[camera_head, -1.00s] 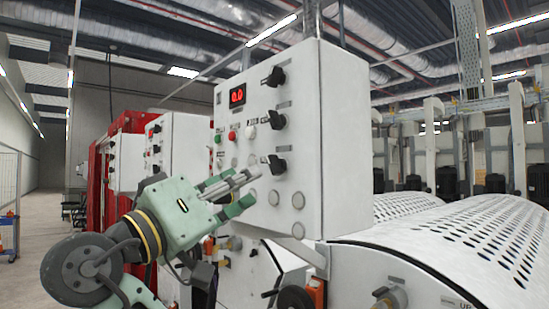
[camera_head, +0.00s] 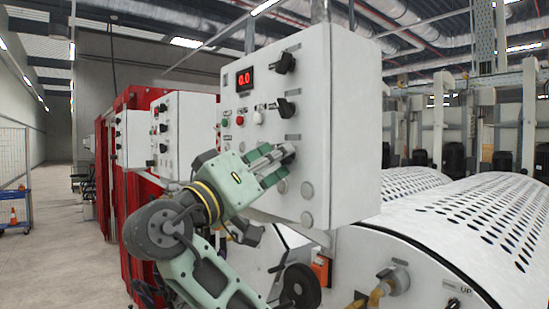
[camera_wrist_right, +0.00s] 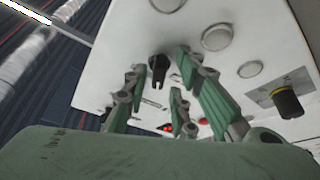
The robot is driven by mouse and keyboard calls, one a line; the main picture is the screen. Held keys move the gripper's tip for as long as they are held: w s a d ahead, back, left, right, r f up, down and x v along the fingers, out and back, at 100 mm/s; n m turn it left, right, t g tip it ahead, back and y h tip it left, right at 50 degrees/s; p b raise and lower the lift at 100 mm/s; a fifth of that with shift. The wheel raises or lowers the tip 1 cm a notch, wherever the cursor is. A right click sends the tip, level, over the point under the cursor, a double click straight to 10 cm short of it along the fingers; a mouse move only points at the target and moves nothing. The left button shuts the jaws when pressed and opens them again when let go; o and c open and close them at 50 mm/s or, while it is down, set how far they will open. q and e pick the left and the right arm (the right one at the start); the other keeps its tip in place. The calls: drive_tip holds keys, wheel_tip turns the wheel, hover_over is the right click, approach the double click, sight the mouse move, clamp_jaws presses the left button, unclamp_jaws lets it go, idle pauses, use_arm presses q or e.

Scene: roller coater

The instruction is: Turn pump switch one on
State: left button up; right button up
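The white control box (camera_head: 345,130) carries a red display reading 0.0 (camera_head: 244,79) and black rotary switches on its front: an upper one (camera_head: 284,63), a middle one (camera_head: 285,107) and a lower one (camera_head: 289,152), partly hidden by my right gripper. The labels are too small to read, so I cannot tell which is pump switch one. My green right gripper (camera_head: 275,163) is at the lower switch. In the right wrist view its fingers (camera_wrist_right: 165,95) are spread, with a black switch (camera_wrist_right: 158,68) in the gap between them; contact cannot be told. My left gripper is not in view.
Round grey caps (camera_head: 307,191) sit low on the box, and small red, green and white buttons (camera_head: 240,120) sit under the display. White perforated rollers (camera_head: 480,220) stand at the right. Red cabinets (camera_head: 125,170) stand behind, at the left. Open floor lies far left.

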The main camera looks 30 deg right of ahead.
drive_tip(key=shift+d, duration=0.1)
clamp_jaws()
drive_tip(key=shift+w+m+g+h+b, duration=0.1)
drive_tip(key=shift+m+g+b, duration=1.2)
drive_tip(key=shift+m, duration=1.6)
drive_tip(key=shift+w+m+g+h+b, duration=0.1)
drive_tip(key=shift+m+g+b, duration=1.2)
drive_tip(key=shift+m, duration=1.6)
drive_tip(key=shift+w+m+g+h+b, duration=0.1)
drive_tip(key=shift+m+g+b, duration=0.8)
drive_tip(key=shift+m+g, duration=1.4)
drive_tip(key=shift+m+t, duration=0.4)
drive_tip(key=shift+m, duration=0.4)
